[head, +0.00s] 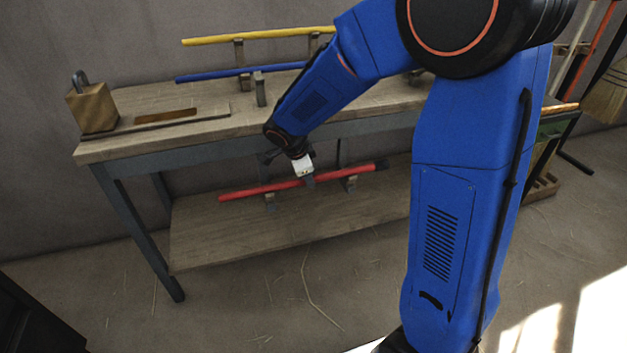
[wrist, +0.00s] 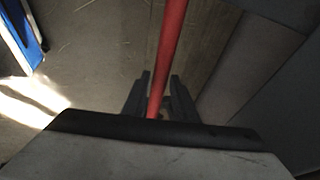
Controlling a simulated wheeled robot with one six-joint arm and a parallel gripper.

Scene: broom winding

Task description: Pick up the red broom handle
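The red broom handle (head: 292,184) lies nearly level on the lower shelf of the workbench, held above the boards by small wooden supports. In the wrist view the red handle (wrist: 171,45) runs away from me between the two dark fingers of my gripper (wrist: 160,76). The fingers stand on either side of it, with a small gap visible at the left, so they look open. The finger ends are partly hidden in the head view.
The bench top (head: 225,125) is close above the shelf (head: 235,235). A yellow handle (head: 260,36) and a blue handle (head: 215,74) rest on supports up there. A wooden block with a dark loop (head: 92,107) stands at left. Floor in front is clear.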

